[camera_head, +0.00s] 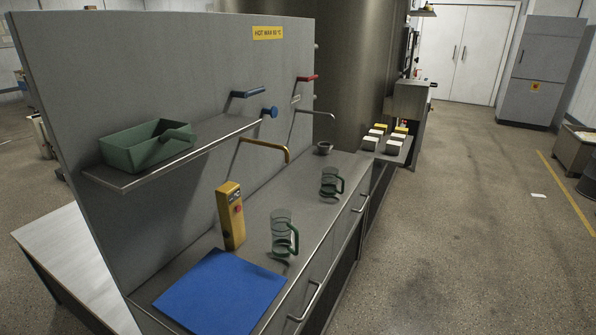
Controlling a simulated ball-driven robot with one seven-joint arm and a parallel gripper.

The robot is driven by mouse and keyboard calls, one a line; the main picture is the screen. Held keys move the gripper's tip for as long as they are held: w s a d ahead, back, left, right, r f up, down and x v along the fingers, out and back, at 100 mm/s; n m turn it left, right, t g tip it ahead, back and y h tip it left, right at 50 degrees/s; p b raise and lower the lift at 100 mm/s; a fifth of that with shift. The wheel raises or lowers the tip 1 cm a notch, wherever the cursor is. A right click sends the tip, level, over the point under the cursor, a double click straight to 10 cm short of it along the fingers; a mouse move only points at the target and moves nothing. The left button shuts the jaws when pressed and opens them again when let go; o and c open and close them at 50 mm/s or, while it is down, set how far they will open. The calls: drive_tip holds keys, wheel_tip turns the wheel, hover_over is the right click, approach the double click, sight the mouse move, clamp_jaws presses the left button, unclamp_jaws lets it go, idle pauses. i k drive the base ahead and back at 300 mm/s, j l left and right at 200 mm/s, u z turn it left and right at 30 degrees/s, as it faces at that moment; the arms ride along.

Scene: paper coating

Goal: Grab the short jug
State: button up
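Two clear jugs with green handles stand upright on the grey counter (258,212). The farther one (329,181) looks shorter for its width, so it appears to be the short jug; its handle points right. The nearer jug (281,228) looks taller and stands closer to the blue mat, its handle also to the right. My gripper and arm are not in view.
A blue mat (220,293) lies at the near end. A yellow device (230,216) stands left of the nearer jug. A brass tap (265,146) and a shelf (205,150) with a green tray (146,150) jut from the panel. Open floor (450,220) lies right.

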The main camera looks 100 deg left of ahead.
sight(330, 177)
drive_tip(key=u, duration=2.45)
drive_tip(key=i+l, duration=0.1)
drive_tip(key=l, duration=0.35)
drive_tip(key=i+l, duration=0.1)
drive_tip(key=l, duration=0.35)
drive_tip(key=i+l, duration=0.1)
drive_tip(key=l, duration=0.35)
drive_tip(key=i+l, duration=0.1)
drive_tip(key=l, duration=0.4)
drive_tip(key=i+l, duration=0.1)
drive_tip(key=l, duration=0.35)
drive_tip(key=i+l, duration=0.35)
drive_tip(key=i, duration=0.2)
drive_tip(key=i+l+u, duration=0.1)
drive_tip(key=i+l, duration=0.25)
drive_tip(key=i, duration=0.25)
